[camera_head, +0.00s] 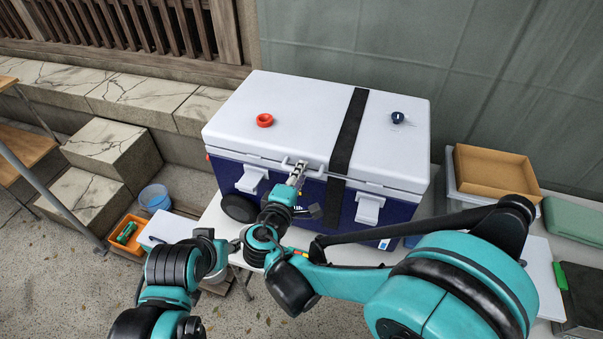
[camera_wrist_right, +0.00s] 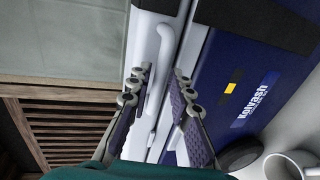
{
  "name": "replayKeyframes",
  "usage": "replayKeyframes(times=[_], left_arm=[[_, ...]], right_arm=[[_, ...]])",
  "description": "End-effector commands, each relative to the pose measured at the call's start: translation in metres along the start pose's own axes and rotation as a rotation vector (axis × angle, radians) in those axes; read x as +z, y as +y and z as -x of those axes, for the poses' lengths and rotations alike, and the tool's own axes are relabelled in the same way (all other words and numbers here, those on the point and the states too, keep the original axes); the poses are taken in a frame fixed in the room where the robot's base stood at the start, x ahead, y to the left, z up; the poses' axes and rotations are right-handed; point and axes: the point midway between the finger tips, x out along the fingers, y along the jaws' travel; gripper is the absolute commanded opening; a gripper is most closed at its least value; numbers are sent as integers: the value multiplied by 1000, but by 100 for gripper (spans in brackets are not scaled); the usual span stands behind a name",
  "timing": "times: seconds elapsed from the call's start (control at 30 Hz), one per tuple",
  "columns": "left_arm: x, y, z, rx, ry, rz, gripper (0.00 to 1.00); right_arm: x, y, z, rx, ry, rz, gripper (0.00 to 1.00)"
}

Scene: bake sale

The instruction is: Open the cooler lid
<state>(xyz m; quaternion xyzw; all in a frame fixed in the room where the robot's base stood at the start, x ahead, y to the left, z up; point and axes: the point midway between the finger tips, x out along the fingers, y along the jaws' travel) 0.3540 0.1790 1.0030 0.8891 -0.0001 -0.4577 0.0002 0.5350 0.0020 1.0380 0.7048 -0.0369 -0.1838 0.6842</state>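The cooler has a closed white lid (camera_head: 300,110) on a blue body (camera_head: 228,172) and stands on a white table in the head view. A white handle sits at the front edge of the lid; it shows in the right wrist view (camera_wrist_right: 155,85). My right gripper (camera_head: 297,173) is at this handle. In the right wrist view my right gripper (camera_wrist_right: 160,86) has its fingers apart, with the handle between or just beyond them; contact is unclear. Two white latches (camera_head: 251,180) (camera_head: 369,209) are on the cooler's front. My left arm is low at left; its fingers cannot be made out.
A black strap (camera_head: 350,130) crosses the lid. An orange ring (camera_head: 264,120) and a small dark blue item (camera_head: 397,117) lie on it. A brown tray (camera_head: 495,172) stands to the right. A wall is close behind. A white mug (camera_wrist_right: 290,165) shows in the right wrist view.

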Motion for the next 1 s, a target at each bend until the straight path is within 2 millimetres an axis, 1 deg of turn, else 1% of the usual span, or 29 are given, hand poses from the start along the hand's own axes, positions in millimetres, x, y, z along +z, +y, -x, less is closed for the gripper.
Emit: replayKeyframes(times=[0.03,0.13,0.37,0.4,0.47,0.5,0.83,1.0], left_arm=[[1,0,-2,0,0,0,40],[2,0,-2,0,0,0,40],[1,0,-2,0,0,0,40],[1,0,-2,0,0,0,40],[1,0,-2,0,0,0,40],[1,0,-2,0,0,0,40],[1,0,-1,0,0,0,40],[-5,0,7,0,0,0,40]], right_arm=[[0,-1,-5,0,-1,0,20],[1,0,-10,0,-1,0,20],[0,0,-11,0,1,0,20],[0,0,-11,0,1,0,18],[0,0,-11,0,1,0,2],[0,0,-11,0,1,0,0],[0,1,-11,-2,1,0,0],[0,11,-9,-17,1,0,0]])
